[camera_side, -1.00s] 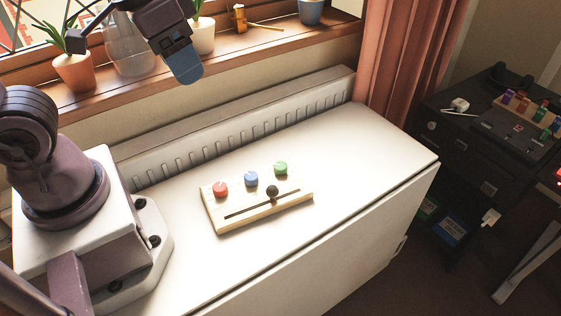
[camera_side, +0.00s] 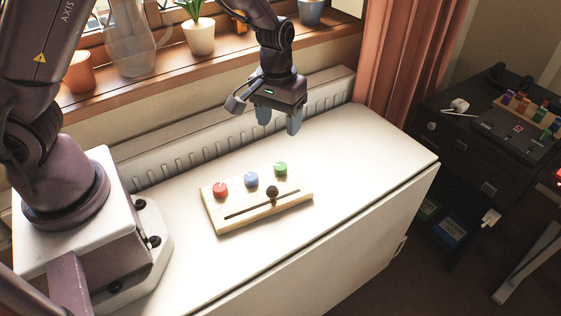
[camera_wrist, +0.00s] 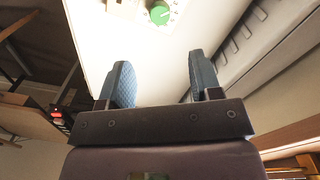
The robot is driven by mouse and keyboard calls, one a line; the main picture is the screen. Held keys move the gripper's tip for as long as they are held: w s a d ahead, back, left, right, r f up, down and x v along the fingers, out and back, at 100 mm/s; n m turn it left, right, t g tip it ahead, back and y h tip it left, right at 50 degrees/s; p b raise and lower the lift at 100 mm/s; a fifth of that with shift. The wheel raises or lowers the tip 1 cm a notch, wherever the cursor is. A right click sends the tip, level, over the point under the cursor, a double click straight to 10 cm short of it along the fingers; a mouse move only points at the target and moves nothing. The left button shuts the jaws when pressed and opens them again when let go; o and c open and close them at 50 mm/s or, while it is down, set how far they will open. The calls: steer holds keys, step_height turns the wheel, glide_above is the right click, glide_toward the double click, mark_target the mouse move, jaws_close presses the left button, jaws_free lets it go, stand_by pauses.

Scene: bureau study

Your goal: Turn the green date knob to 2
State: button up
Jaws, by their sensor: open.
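The green knob (camera_side: 281,168) sits at the far right of a light wooden board (camera_side: 233,222) on the white table. It also shows in the wrist view (camera_wrist: 159,13) near the top edge, with small dial marks beside it. A blue knob (camera_side: 251,179) and a red knob (camera_side: 220,189) stand to its left. A black ball handle (camera_side: 272,192) sits in a slot along the board. My gripper (camera_side: 279,120) is open and empty, in the air above the green knob and towards the radiator. Its two blue fingers (camera_wrist: 160,80) are apart in the wrist view. The number the knob points to is too small to read.
A white ribbed radiator (camera_side: 190,147) runs along the back of the table (camera_side: 350,170). The windowsill (camera_side: 170,73) above it holds plant pots and a glass jug (camera_side: 128,45). The table around the board is clear. A dark cabinet (camera_side: 470,150) stands at the right.

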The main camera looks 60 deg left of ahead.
mark_target(281, 165)
steer(key=f, duration=1.1)
steer(key=shift+d+f, duration=0.2)
steer(key=shift+f, duration=0.15)
steer(key=c, duration=0.9)
